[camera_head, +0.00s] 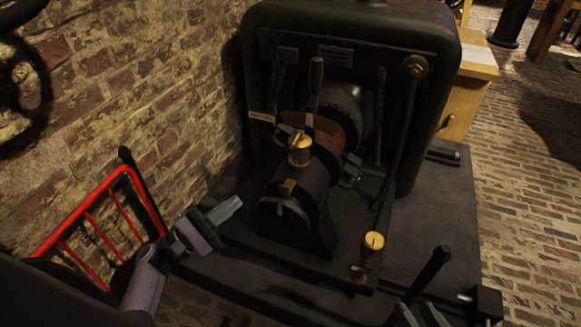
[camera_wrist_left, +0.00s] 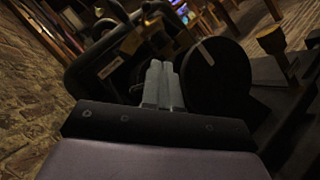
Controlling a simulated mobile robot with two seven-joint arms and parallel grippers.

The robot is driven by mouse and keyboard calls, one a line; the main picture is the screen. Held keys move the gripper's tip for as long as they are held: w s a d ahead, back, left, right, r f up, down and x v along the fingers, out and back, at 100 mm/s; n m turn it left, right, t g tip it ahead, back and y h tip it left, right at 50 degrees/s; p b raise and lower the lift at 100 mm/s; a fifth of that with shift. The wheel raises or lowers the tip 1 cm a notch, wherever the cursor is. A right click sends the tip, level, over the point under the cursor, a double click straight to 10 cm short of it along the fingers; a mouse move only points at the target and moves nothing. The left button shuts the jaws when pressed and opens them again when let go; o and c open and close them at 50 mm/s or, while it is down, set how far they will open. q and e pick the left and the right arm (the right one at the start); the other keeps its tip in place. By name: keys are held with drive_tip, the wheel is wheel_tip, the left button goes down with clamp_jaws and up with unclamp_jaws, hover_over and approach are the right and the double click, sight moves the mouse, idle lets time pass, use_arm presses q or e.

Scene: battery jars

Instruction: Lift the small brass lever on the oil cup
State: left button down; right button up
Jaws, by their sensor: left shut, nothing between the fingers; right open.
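A brass oil cup (camera_head: 300,156) stands on top of the dark cylindrical housing in front of the machine. A small brass part shows at its top; I cannot make out the lever clearly. A second brass-topped cup (camera_head: 373,243) stands at the front right of the base. My left gripper (camera_head: 236,203) is shut and empty, left of the housing and apart from it. Its closed fingers (camera_wrist_left: 160,78) also show in the left wrist view, beside a dark round disc (camera_wrist_left: 217,77). My right gripper (camera_head: 422,314) is open at the bottom edge, partly cut off.
The large dark machine (camera_head: 345,55) with upright handles (camera_head: 315,85) stands behind the housing. A brick wall (camera_head: 130,90) and a red rail frame (camera_head: 95,215) bound the left. A dark lever (camera_head: 430,270) stands at the front right. Brick floor lies open at right.

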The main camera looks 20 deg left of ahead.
use_arm(q)
drive_tip(key=shift+w+a+r+n+t+h, duration=0.3)
drive_tip(key=shift+w+a+r+n+t, duration=0.15)
drive_tip(key=shift+w+t, duration=0.25)
use_arm(e)
drive_tip(key=shift+w+f, duration=0.25)
drive_tip(key=shift+w, duration=0.1)
use_arm(q)
approach(293, 145)
drive_tip(key=w+d, duration=0.2)
drive_tip(key=w, duration=0.3)
drive_tip(key=shift+s+r, duration=0.25)
drive_tip(key=shift+r, duration=0.3)
use_arm(e)
drive_tip(key=shift+d+r, duration=0.15)
drive_tip(key=shift+d, duration=0.1)
drive_tip(key=shift+s, duration=0.1)
drive_tip(key=shift+d+h, duration=0.1)
drive_tip(key=shift+h, duration=0.2)
